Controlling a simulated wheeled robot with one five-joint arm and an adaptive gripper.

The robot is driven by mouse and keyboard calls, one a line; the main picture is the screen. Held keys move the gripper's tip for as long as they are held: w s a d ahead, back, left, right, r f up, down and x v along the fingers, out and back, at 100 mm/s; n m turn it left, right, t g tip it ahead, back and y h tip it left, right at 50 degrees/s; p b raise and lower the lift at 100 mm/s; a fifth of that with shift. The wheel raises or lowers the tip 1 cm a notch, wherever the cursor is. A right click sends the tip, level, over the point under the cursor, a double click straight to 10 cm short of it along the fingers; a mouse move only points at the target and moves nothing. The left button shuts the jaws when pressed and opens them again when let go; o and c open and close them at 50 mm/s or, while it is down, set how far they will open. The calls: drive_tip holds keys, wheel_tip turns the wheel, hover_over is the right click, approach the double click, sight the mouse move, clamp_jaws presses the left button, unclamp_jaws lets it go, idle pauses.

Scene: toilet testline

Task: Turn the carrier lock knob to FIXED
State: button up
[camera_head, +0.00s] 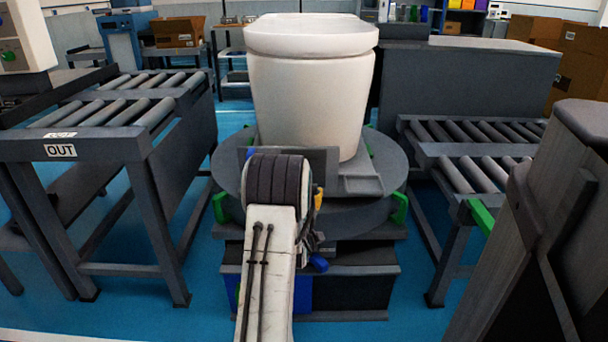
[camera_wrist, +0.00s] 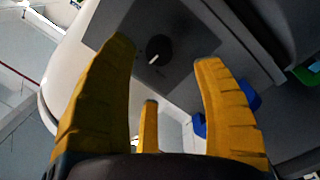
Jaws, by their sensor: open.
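The carrier lock knob (camera_wrist: 158,50) is a small round black knob with a white pointer mark, on a dark grey panel (camera_wrist: 185,30) in the wrist view. The pointer mark lies toward the knob's lower left; I cannot read any labels. My gripper (camera_wrist: 165,75) has yellow fingers, spread open and empty, with the knob beyond and between the fingertips, apart from them. In the head view my arm hides the knob, and the panel (camera_head: 322,165) shows only in part. A white toilet (camera_head: 310,95) stands on the grey round carrier (camera_head: 375,208).
An OUT roller conveyor (camera_head: 100,145) stands at the left and another roller conveyor (camera_head: 470,165) at the right. Green blocks (camera_head: 400,208) sit at the carrier's edge. A dark grey post (camera_head: 560,220) is close at the right. Blue floor (camera_head: 205,290) shows between them.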

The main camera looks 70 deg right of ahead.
drive_tip(key=w+d+n+b, duration=0.1)
drive_tip(key=d+b, duration=0.2)
drive_tip(key=d, duration=0.4)
drive_tip(key=shift+w, duration=0.35)
drive_tip(key=shift+r, duration=0.1)
drive_tip(key=shift+c, duration=0.3)
drive_tip(key=c, duration=1.2)
drive_tip(key=shift+o, duration=0.2)
